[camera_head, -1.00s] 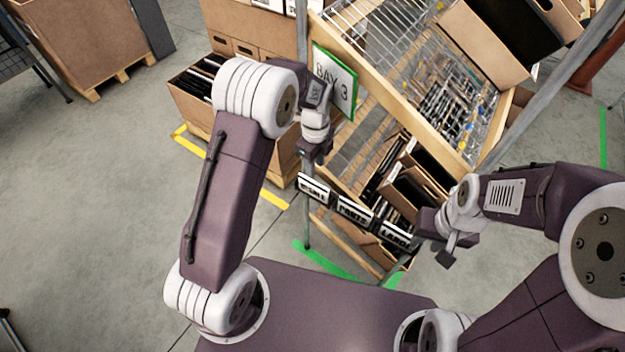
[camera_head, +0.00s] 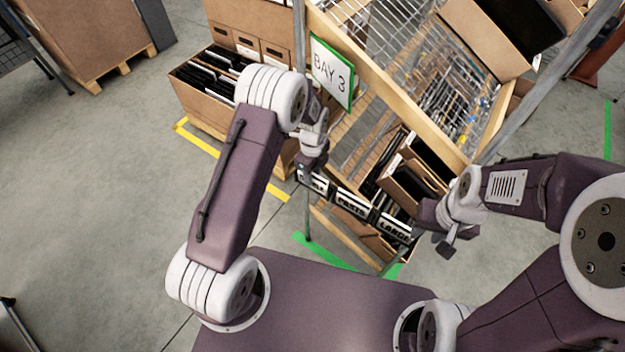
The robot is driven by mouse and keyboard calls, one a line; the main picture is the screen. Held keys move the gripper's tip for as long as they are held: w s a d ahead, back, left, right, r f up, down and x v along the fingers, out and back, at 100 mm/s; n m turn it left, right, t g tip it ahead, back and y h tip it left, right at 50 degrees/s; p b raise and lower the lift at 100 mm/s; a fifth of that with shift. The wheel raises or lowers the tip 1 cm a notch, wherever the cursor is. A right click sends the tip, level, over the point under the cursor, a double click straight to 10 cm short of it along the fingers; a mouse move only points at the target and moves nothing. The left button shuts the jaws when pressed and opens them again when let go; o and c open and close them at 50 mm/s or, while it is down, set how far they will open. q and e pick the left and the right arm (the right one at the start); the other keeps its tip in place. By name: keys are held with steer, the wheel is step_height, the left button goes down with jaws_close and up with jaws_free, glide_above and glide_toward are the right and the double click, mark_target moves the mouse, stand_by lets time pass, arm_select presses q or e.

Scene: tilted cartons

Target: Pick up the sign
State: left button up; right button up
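The sign (camera_head: 332,72) is a white board with a green border reading "BAY 3". It stands upright against the left post and side of the shelf rack. My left gripper (camera_head: 307,178) hangs just below and left of the sign, in front of the leftmost shelf label. It is apart from the sign, and its fingers are too small and dark to tell open or shut. My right gripper (camera_head: 447,238) is low at the right, in front of the rack's lower right side, away from the sign. Its fingers look spread and nothing shows between them.
The wooden rack (camera_head: 400,95) holds wire baskets and tilted cartons (camera_head: 408,185). A row of labels (camera_head: 352,204) runs along its lower front edge. An open carton of files (camera_head: 203,92) stands left of the rack. The floor at the left (camera_head: 90,200) is clear.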

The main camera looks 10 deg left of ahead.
arm_select(q)
jaws_close()
stand_by(1.3)
